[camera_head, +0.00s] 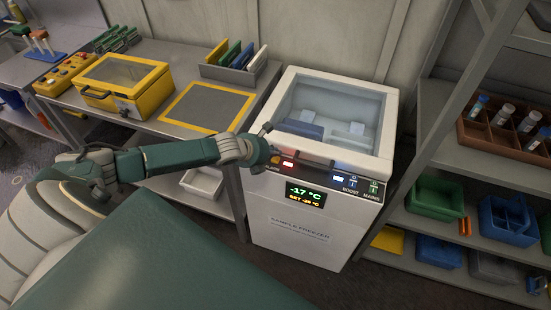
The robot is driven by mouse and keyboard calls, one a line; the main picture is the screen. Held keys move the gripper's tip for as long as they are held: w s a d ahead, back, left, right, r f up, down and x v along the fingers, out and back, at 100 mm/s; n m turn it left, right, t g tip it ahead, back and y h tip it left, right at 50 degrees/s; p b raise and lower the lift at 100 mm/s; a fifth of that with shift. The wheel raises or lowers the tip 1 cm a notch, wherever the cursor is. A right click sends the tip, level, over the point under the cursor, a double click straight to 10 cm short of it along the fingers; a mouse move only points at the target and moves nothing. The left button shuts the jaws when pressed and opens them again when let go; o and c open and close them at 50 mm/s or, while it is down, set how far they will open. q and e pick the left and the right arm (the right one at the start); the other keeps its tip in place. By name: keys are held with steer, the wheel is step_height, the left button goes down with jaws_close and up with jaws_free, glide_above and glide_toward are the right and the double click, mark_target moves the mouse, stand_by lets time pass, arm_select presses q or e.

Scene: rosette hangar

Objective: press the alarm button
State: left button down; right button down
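The sample freezer (305,235) is a white chest with a clear lid and a dark control strip along its front top edge. At the strip's left end is a small orange button (275,160) above a partly covered label, likely the alarm button. A lit red indicator (288,164) is just right of it. My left gripper (267,148) is at the freezer's front left corner, right beside the orange button and partly over it. I cannot tell whether it touches the button. Its fingers are small and partly hidden, so their opening is unclear. My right gripper is not in view.
The freezer display (305,195) reads -17 °C. Boost (351,183) and mains (373,187) switches sit further right on the strip. A bench with a yellow case (125,86) and card rack (235,70) stands left. A shelf with bins (435,198) stands close on the right.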

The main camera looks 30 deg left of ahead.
mark_target(274, 160)
arm_select(q)
steer(key=shift+f, duration=0.35)
steer(key=shift+f+b, duration=0.5)
steer(key=shift+f, duration=0.05)
stand_by(1.3)
steer(key=shift+r, duration=0.15)
steer(key=shift+r+p, duration=0.8)
steer(key=shift+p, duration=0.15)
step_height(274, 160, up, 5)
steer(key=p, duration=0.5)
